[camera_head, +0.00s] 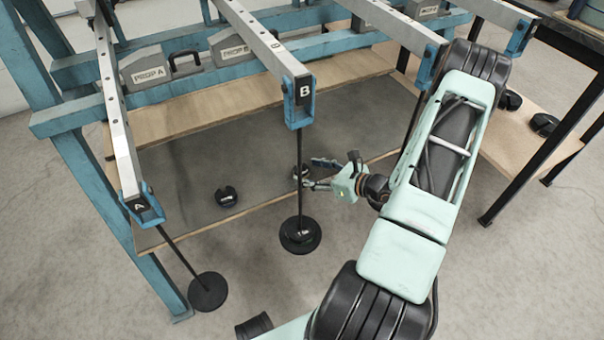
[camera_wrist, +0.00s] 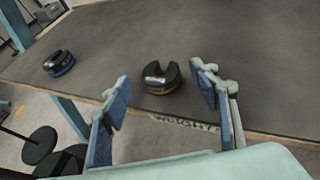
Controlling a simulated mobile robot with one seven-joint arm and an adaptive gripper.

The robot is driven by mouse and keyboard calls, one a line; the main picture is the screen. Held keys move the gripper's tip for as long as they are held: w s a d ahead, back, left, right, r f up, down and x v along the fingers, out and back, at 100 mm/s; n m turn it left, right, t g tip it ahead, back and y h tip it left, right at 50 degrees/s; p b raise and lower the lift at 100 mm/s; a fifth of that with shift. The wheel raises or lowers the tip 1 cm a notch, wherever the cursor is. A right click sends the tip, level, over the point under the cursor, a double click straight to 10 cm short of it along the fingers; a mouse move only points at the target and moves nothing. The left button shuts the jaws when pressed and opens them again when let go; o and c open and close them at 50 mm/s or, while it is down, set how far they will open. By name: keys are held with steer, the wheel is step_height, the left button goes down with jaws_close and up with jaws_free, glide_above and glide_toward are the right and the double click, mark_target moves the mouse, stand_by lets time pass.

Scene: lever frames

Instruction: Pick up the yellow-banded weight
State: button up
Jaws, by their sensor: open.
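The yellow-banded weight (camera_wrist: 161,79) is a dark, slotted disc with a yellow band low on its side. In the wrist view it lies on the grey shelf mat, beyond and between my fingertips. In the head view it (camera_head: 299,172) is small and partly hidden by the hanger rod of lever B. My gripper (camera_head: 319,173) is open and empty, to the right of the weight. In the wrist view my two blue-padded fingers (camera_wrist: 161,84) stand apart, one on each side of the weight in the picture. No contact shows.
A blue-banded weight (camera_wrist: 58,63) lies to the left on the mat (camera_head: 255,150). Lever B's rod and disc (camera_head: 300,236) hang in front of the shelf, close to my gripper; lever A's disc (camera_head: 207,291) hangs farther left. More weights (camera_head: 544,124) lie on the right-hand table.

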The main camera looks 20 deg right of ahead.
mark_target(305, 171)
steer(key=shift+x, duration=1.15)
steer(key=c, duration=1.2)
steer(key=shift+c, duration=0.2)
steer(key=shift+r, duration=0.1)
steer(key=shift+r, duration=0.45)
step_height(305, 171, up, 2)
steer(key=shift+r+p, duration=0.25)
steer(key=shift+p, duration=0.3)
steer(key=s+r+p, duration=0.6)
steer(key=s+r, duration=0.6)
steer(key=s, duration=0.2)
steer(key=shift+d+r, duration=0.15)
steer(key=shift+r, duration=0.1)
